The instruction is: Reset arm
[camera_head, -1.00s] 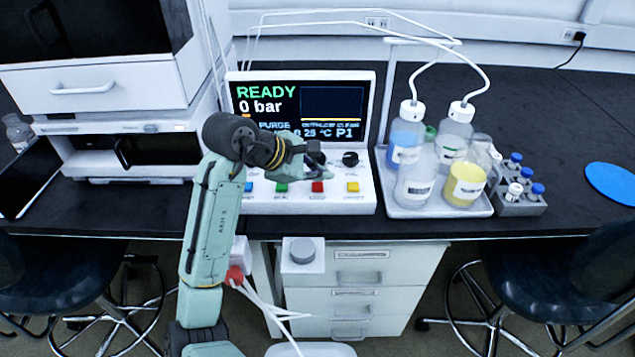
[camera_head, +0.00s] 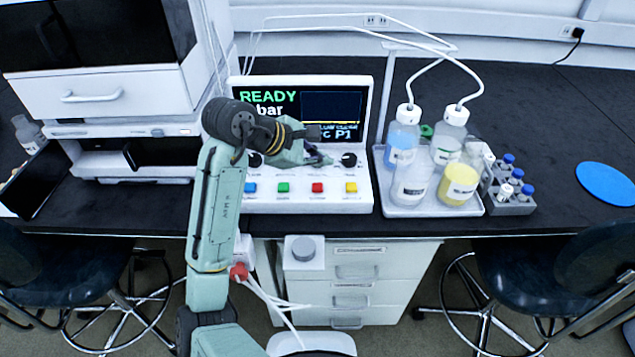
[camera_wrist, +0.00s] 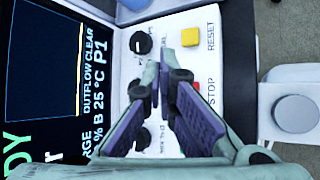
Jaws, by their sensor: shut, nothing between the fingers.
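My gripper (camera_head: 318,156) is in front of the lower part of the pump controller's screen, above its knob row, with my arm reaching up from below. In the wrist view my gripper (camera_wrist: 160,80) shows purple-padded fingers closed together at the tips, with nothing between them. The white controller (camera_head: 300,200) has a screen (camera_head: 335,108) reading READY in green, partly covered by my arm. Blue, green, red and yellow buttons line its front. The wrist view shows a black knob (camera_wrist: 141,43) and the yellow button (camera_wrist: 191,37) by RESET. The red STOP button is mostly hidden behind the fingers.
A white tray (camera_head: 430,207) with several bottles stands right of the controller, tubes running over it. A rack of blue-capped vials (camera_head: 512,200) and a blue disc (camera_head: 606,183) are farther right. White instruments (camera_head: 125,95) stand left. Stools flank the drawers (camera_head: 350,285).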

